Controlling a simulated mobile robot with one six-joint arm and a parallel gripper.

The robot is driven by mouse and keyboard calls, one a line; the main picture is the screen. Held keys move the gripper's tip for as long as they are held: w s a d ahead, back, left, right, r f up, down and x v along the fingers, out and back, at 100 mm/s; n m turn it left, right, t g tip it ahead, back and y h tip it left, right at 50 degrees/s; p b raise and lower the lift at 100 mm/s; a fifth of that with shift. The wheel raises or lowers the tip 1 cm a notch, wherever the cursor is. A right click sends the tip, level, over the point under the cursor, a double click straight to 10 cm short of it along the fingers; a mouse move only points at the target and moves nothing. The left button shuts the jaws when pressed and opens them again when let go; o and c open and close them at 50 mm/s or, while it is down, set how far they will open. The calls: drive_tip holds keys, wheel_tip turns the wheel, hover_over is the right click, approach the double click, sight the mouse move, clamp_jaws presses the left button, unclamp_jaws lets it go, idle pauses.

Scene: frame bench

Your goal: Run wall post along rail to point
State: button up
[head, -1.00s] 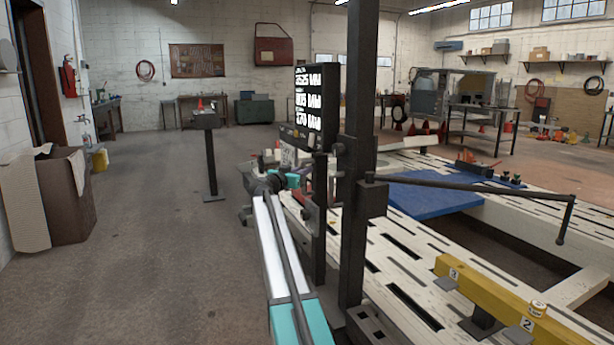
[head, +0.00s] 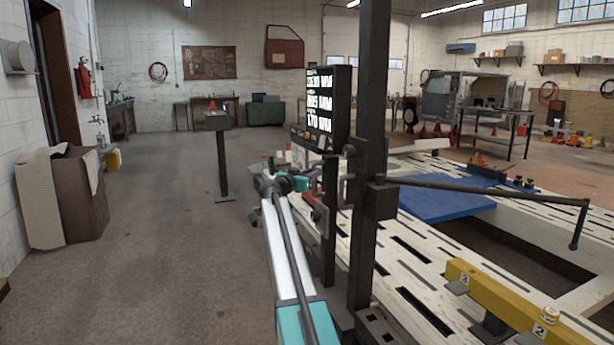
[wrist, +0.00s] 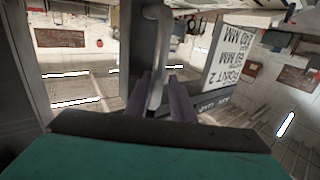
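The wall post (head: 371,130) is a tall dark upright at the left edge of the white bench, with a dark side arm (head: 480,188) reaching right. A black display (head: 327,108) beside it shows three lines in MM. In the wrist view the display (wrist: 228,62) appears upside down and reads POINT 2. A grey handle (wrist: 158,60) stands between the fingers of my gripper (wrist: 166,98), which look closed on it. In the head view my gripper (head: 308,192) is beside the post, partly hidden. The rail is mostly hidden behind the post and my arm.
The white slotted bench (head: 408,262) fills the right, with a blue plate (head: 440,200) and a yellow beam (head: 500,300) marked 2. A dark pedestal stand (head: 222,160) is ahead, left of the bench. A brown bin (head: 75,195) is at left. Floor between is clear.

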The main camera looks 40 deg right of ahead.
drive_tip(key=shift+s+a, duration=0.25)
drive_tip(key=shift+a, duration=0.05)
drive_tip(key=p+v, duration=0.1)
drive_tip(key=v, duration=1.2)
drive_tip(key=shift+w+a, duration=0.1)
drive_tip(key=shift+w, duration=0.05)
idle(0.3)
